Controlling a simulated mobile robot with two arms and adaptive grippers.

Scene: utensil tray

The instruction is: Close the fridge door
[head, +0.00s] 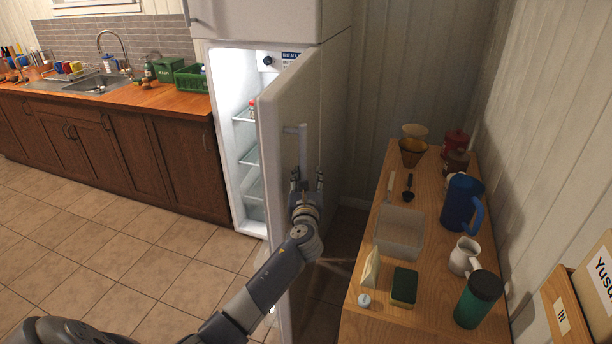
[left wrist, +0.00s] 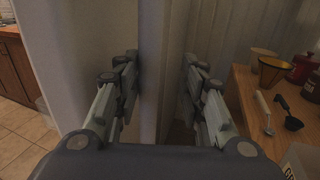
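The fridge door (head: 325,100) stands ajar in the head view, with its outer face towards my left arm and its handle (head: 303,145) on that face. The lit fridge interior (head: 248,150) shows through the gap to its left. My left gripper (head: 307,182) is just below the handle, in front of the door's face. In the left wrist view, its two fingers (left wrist: 161,70) are spread apart, with a pale vertical surface beyond them. I cannot tell whether they touch the door. My right gripper is not in view.
A wooden side table (head: 375,315) stands right of the door, holding a clear bin (head: 398,232), a blue pitcher (head: 460,203), a sponge (head: 404,287) and a green cup (head: 478,299). A counter (head: 160,98) with a sink is at left. The tiled floor (head: 130,265) is clear.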

